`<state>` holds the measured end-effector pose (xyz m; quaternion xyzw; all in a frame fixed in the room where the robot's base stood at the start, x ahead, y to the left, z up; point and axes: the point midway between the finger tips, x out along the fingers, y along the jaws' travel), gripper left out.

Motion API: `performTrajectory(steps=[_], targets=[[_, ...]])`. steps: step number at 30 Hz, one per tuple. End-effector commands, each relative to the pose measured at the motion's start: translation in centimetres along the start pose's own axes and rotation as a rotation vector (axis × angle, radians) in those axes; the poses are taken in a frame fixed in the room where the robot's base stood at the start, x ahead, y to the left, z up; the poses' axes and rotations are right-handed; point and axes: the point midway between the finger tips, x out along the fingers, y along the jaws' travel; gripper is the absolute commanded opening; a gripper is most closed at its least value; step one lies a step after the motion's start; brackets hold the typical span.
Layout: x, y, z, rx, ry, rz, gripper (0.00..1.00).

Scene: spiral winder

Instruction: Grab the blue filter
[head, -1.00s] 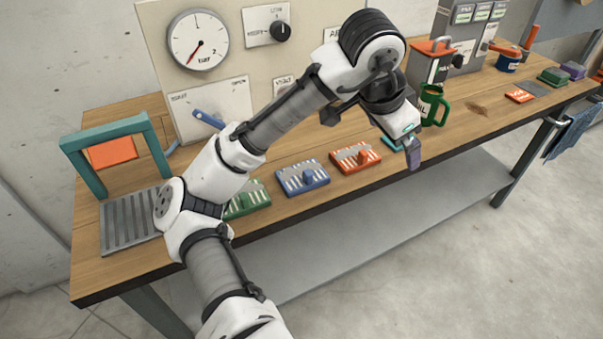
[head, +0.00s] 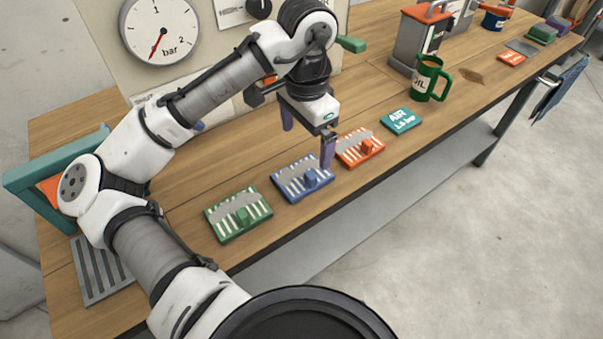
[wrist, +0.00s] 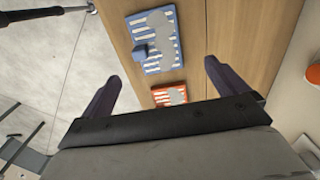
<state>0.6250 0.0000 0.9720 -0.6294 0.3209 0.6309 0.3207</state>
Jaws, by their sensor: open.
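The blue filter (head: 302,180) is a flat blue block with pale stripes, a grey patch and a small blue knob on top. It lies on the wooden bench between a green filter (head: 238,214) and an orange filter (head: 360,147). In the wrist view the blue filter (wrist: 155,40) lies beyond the fingertips, and part of the orange filter (wrist: 170,96) shows between the fingers. My gripper (head: 307,140) points down above the bench by the blue and orange filters, open and empty. Its two dark fingers are spread wide in the wrist view (wrist: 162,80).
A teal AIR card (head: 401,121) lies right of the orange filter. A green OIL mug (head: 430,80) and a grey machine (head: 421,40) stand farther right. A teal frame (head: 55,185) stands at the left. The bench's front edge runs close to the filters.

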Motion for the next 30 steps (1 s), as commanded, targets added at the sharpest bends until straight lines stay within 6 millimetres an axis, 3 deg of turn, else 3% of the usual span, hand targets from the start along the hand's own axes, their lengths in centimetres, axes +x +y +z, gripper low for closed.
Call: performTrajectory(steps=[4, 11, 21, 30], targets=[[2.5, 0.0, 0.1, -0.002, -0.001, 0.0, 0.98], [4.1, 0.1, 0.1, 0.0, 0.0, -0.001, 0.98], [8.5, 0.4, 0.3, 0.0, 0.001, 0.0, 0.98], [9.0, 0.4, 0.3, 0.001, 0.001, -0.001, 0.97]])
